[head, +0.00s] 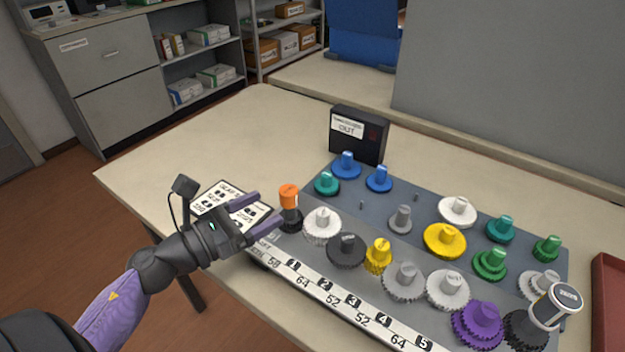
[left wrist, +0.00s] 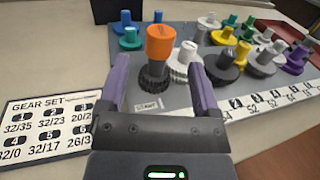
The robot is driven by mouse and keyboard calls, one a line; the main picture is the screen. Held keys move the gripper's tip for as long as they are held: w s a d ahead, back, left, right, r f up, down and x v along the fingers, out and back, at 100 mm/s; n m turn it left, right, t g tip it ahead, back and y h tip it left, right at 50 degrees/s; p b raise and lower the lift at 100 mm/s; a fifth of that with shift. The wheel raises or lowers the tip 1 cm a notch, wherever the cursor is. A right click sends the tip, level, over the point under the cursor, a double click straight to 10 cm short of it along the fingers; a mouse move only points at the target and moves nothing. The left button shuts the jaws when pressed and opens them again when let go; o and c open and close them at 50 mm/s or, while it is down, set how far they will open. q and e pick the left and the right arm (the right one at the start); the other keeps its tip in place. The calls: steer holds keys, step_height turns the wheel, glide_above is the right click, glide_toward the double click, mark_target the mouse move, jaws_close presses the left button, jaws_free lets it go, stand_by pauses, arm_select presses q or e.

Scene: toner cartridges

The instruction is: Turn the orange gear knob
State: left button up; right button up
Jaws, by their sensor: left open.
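The orange gear knob (head: 289,196) stands upright on a dark gear base at the left end of the grey gear board (head: 330,186). In the left wrist view the orange knob (left wrist: 160,42) rises above its black gear, ahead of the fingertips and roughly centred between them. My left gripper (head: 254,216) is open and empty, its two purple fingers pointing at the knob from the left with a small gap. The fingers also show in the left wrist view (left wrist: 158,80). My right gripper is not in view.
A white gear (head: 322,225) stands close right of the knob. Several coloured gears fill the board. A gear set card (head: 226,207) lies left of it, and a black OUT box (head: 358,135) stands behind. A red tray (head: 609,300) is at the right edge. The table's back left is clear.

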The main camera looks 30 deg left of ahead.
arm_select(q)
glide_above(298, 211)
steer(key=shift+p, duration=0.3)
jaws_close()
